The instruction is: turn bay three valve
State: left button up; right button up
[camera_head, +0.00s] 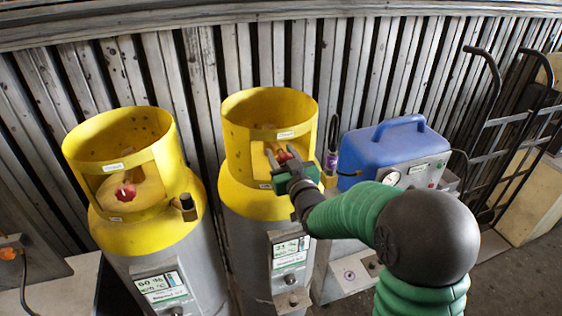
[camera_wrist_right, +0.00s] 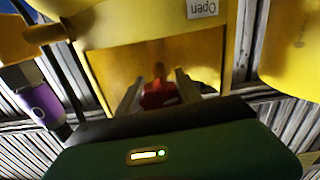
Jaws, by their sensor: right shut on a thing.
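Two grey cylinders with yellow collars stand side by side. The right cylinder's yellow collar (camera_head: 240,118) has a front opening, and my right gripper (camera_head: 281,160) reaches into it. Its fingers are shut on a red valve knob, which shows between them in the wrist view (camera_wrist_right: 158,95). In the head view the knob (camera_head: 283,156) is mostly hidden by the gripper. An "Open" label (camera_wrist_right: 202,9) shows on the collar in the wrist view. The left cylinder's collar (camera_head: 88,147) shows its own red valve knob (camera_head: 126,193), with nothing touching it. My left gripper is not in view.
A blue machine (camera_head: 375,150) with a gauge stands right of the cylinders. A black hand truck (camera_head: 500,130) leans at the right. A corrugated wall (camera_head: 350,65) closes the back.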

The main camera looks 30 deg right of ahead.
jog(key=shift+f+n, duration=0.3)
jog(key=shift+f, duration=0.1)
jog(key=o, duration=1.1)
jog(key=shift+o, duration=1.2)
jog(key=shift+r, duration=0.15)
